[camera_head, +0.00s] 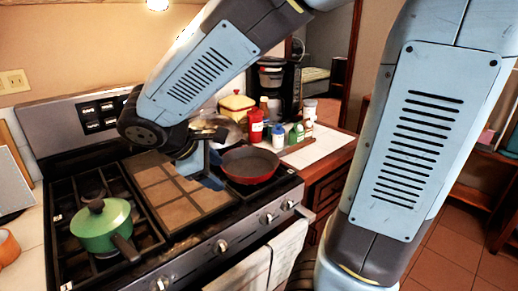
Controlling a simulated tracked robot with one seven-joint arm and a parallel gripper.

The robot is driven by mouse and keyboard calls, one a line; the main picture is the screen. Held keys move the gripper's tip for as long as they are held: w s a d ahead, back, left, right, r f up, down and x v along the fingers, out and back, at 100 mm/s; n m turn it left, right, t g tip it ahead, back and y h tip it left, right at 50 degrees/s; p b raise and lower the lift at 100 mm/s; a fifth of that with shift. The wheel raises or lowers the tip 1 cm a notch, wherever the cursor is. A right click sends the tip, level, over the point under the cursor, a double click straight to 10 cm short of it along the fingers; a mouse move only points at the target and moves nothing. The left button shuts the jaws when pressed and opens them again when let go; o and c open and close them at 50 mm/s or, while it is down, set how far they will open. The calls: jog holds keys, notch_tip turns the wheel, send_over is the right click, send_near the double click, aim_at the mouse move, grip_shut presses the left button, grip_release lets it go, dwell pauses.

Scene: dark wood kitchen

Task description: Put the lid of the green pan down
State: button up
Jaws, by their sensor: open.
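The green pan (92,242) stands on the left burners of the stove, with its dark handle pointing toward the front right. A green lid (112,212) with a dark brown knob (96,206) sits on top of it, seemingly level. My gripper (204,179) is open and seems empty. It hangs over the right side of the stove's middle tiled plate, well to the right of the green pan and lid, close to the red pan. The arm covers part of the stove's back.
A red pan (250,166) with a dark inside sits on the right burners. A silver pan (222,130) is partly hidden behind my arm. A red canister (256,127) and several bottles stand on the counter behind. The middle tiled plate (165,187) is mostly clear. A towel (288,254) hangs in front.

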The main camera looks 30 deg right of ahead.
jog(key=s+d+r+m+t+y, duration=0.3)
jog(key=s+d+r+m+y, duration=0.3)
jog(key=m, duration=0.7)
jog(key=shift+s+d+r+y, duration=0.4)
jog(key=shift+s+d+r, duration=0.35)
jog(key=shift+s, duration=0.35)
jog(key=shift+c, duration=0.2)
